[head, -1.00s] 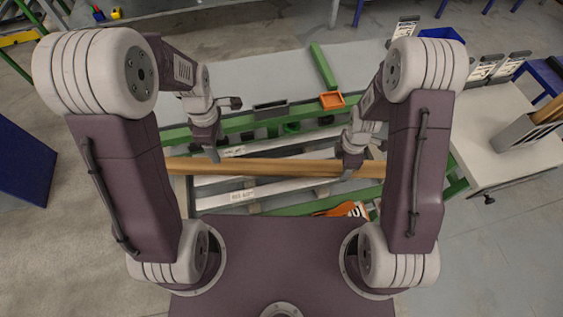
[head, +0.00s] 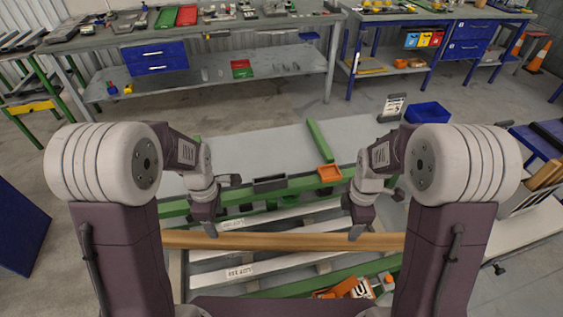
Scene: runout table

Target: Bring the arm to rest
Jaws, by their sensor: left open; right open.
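My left gripper (head: 210,229) is open at the left part of a long wooden beam (head: 285,242). My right gripper (head: 357,232) is open at the beam's right part. Both point down, with their fingertips overlapping the beam's far edge in the head view; whether they touch it I cannot tell. The beam lies crosswise over the runout table (head: 265,266), which has green rails and pale slats. Both arms are bent at the elbow and reach forward from the lower corners. The beam's right end is partly hidden by my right arm.
An orange tray (head: 328,173) and a dark grey tray (head: 269,184) sit beyond the beam, near a green bar (head: 320,142). A blue bin (head: 428,112) stands at the right. Orange-handled items (head: 347,288) lie near me. Workbenches (head: 210,40) line the back, with open floor before them.

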